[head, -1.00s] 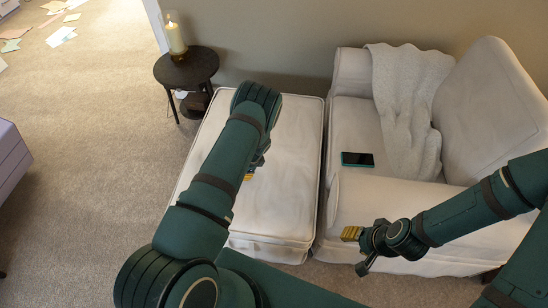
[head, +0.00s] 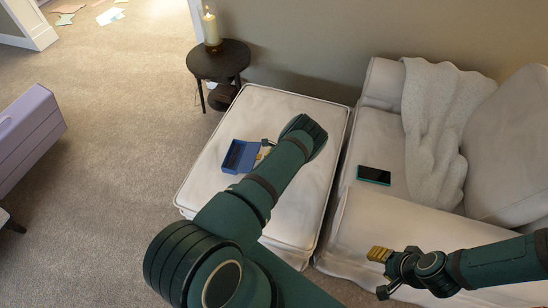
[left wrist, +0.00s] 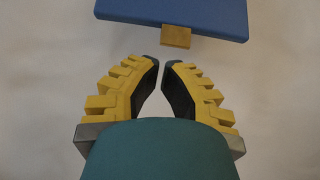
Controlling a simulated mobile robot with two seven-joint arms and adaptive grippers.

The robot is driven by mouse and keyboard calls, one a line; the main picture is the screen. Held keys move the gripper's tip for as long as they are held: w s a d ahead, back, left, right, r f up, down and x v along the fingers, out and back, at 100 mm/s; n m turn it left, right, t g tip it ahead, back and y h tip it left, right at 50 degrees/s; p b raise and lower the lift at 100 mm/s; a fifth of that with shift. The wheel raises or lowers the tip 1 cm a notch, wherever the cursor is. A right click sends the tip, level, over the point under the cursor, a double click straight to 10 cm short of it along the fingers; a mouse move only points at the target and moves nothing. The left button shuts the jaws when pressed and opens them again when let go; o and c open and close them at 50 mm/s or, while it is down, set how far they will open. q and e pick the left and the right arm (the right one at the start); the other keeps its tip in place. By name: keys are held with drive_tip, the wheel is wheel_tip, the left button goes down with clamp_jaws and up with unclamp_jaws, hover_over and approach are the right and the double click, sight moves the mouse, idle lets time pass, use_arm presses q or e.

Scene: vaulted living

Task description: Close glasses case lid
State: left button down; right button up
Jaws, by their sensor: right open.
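The blue glasses case (head: 250,157) lies on the pale ottoman in the head view, with a dark inside showing, so its lid stands open. In the left wrist view a flat blue part of the case (left wrist: 200,12) with a small tan tab (left wrist: 176,36) shows at the top. My left gripper (left wrist: 160,64) has its yellow-backed fingertips almost together, empty, just short of the tab and apart from it. In the head view the left gripper (head: 265,150) is partly hidden by my forearm, beside the case's right side. My right gripper (head: 381,273) is open and empty near the sofa front.
The ottoman (head: 285,110) is otherwise clear. A sofa (head: 375,225) with a phone (head: 374,175) and a knitted blanket (head: 430,120) stands at right. A round side table (head: 218,60) with a lit candle (head: 211,28) stands behind. A lilac box-like piece (head: 25,135) is at left.

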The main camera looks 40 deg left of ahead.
sight(252, 157)
use_arm(q)
drive_tip(key=shift+x, duration=1.65)
drive_tip(key=shift+r, duration=0.2)
